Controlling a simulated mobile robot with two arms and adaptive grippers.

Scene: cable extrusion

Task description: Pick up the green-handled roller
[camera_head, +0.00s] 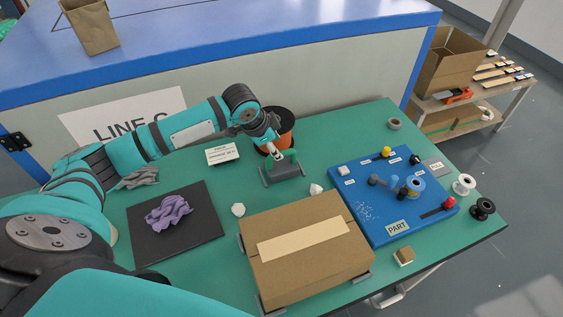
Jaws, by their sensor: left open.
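The green-handled roller (291,156) is small in the head view, on the green table behind the cardboard box. A grey-green piece (283,174) shows at the same spot; I cannot tell whether it is part of the roller or a rest for it. My left gripper (277,154) reaches in from the left and points down right beside the green handle. It is open. I cannot tell whether its fingers touch the handle, and they partly hide that area. My right gripper is not in view.
A black and orange pot (283,127) stands just behind the gripper. A taped cardboard box (305,250) lies in front, with two white lumps near it. A blue board (385,225) with knobs is at the right. A dark mat (200,245) with purple material is at the left.

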